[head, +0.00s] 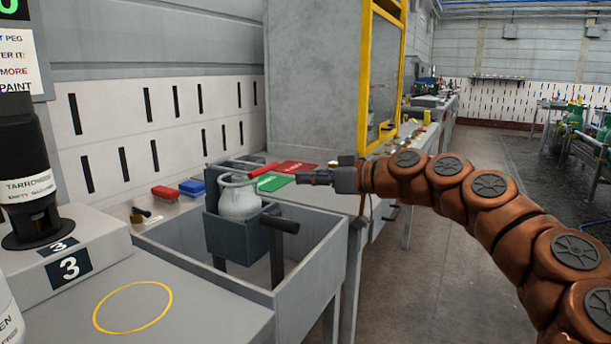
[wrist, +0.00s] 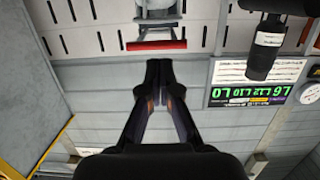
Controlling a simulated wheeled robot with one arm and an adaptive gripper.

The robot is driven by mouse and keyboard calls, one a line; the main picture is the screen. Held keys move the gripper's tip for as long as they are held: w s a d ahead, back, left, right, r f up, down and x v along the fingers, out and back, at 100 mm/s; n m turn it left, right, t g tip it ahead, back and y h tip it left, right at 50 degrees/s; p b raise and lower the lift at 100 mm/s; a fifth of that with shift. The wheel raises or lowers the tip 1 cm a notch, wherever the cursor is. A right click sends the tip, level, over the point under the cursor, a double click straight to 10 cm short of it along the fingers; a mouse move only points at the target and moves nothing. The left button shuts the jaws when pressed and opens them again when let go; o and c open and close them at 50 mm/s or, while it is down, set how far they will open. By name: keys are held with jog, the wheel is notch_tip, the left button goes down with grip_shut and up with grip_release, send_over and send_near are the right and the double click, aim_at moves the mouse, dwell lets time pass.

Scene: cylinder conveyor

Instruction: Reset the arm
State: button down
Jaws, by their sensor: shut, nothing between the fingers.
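My arm, in copper-coloured links, reaches in from the right in the head view. My gripper (head: 300,179) is at its end, pointing left, above the right side of the grey sink-like bin (head: 318,262). In the wrist view my gripper (wrist: 160,66) has its two dark fingers together at the tips, with nothing between them. A red bar (wrist: 156,45) shows just beyond the fingertips in that view; I cannot tell how far away it is.
A white round vessel (head: 240,202) sits in a dark holder (head: 232,238) over the bin. Red and green cards (head: 273,182) lie behind the gripper. A black and white cylinder (head: 30,190) stands left on a block marked 3 (head: 90,262). The floor (head: 455,240) beyond the bench is clear.

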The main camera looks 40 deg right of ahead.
dwell(0.3)
jog(key=s+a+r+n+g+p, duration=0.1)
jog(key=s+a+r+g+p, duration=0.2)
jog(key=a+p, duration=0.4)
jog(key=s+a+r+g+p, duration=0.2)
jog(key=s+a+p, duration=0.15)
jog(key=a, duration=0.55)
jog(key=s+a+r+n+g+p, duration=0.1)
jog(key=s+a+r+g+p, duration=0.2)
jog(key=a+p, duration=0.45)
jog(key=s+d+f+m+g+h+p, duration=0.1)
jog(key=s+m+g+h+p, duration=0.6)
jog(key=s+p, duration=1)
jog(key=s+f+g, duration=0.1)
jog(key=s, duration=0.5)
jog(key=shift+d, duration=0.4)
